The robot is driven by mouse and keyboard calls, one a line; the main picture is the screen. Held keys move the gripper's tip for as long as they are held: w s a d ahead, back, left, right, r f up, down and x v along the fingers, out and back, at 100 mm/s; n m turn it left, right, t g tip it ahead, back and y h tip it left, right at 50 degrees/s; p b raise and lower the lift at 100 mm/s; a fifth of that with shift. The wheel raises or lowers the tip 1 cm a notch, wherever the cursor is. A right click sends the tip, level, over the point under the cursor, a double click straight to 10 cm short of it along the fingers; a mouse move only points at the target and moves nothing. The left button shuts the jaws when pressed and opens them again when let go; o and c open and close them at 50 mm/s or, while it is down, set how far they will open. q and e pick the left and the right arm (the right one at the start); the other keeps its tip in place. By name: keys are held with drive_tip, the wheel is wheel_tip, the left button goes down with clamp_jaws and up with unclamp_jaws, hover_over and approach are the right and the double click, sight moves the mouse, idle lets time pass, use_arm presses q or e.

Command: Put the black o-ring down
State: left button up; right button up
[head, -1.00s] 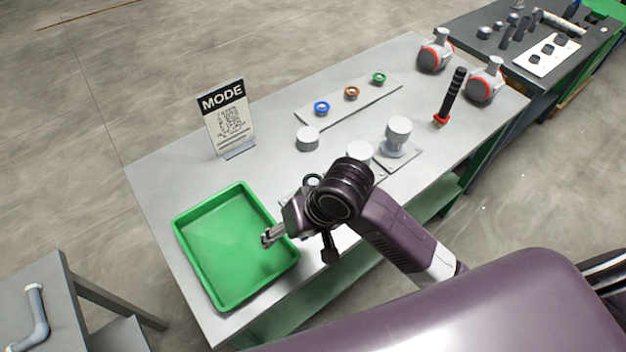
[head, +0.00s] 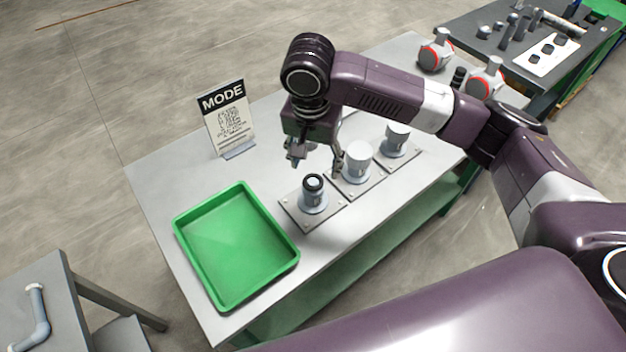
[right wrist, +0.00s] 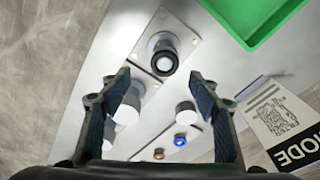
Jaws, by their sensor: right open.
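The black o-ring (head: 313,181) sits on top of a grey cylindrical fitting (head: 314,200), fixed to a square plate on the table. It also shows in the right wrist view (right wrist: 164,62) as a dark ring around a pale centre. My right gripper (head: 316,161) is open and empty, beside and above the fitting, toward the far side. In the right wrist view its two fingers (right wrist: 159,78) are spread wide, with the o-ring beyond their tips and nothing between them. My left gripper is not in view.
An empty green tray (head: 237,262) lies left of the fitting. Two more white-topped fittings (head: 357,160) stand to the right. A MODE sign (head: 228,120) stands behind. Blue (right wrist: 180,140) and orange (right wrist: 159,154) rings show in the wrist view; my arm hides them from the head.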

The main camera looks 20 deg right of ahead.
sight(313, 181)
drive_tip(key=f+p, duration=0.1)
drive_tip(key=f, duration=0.1)
drive_tip(key=w+f+p, duration=0.1)
drive_tip(key=f, duration=0.2)
drive_tip(key=shift+a+f, duration=0.1)
drive_tip(key=shift+f, duration=0.15)
drive_tip(key=shift+w+f, duration=0.15)
drive_tip(key=shift+f, duration=0.3)
drive_tip(key=c, duration=0.9)
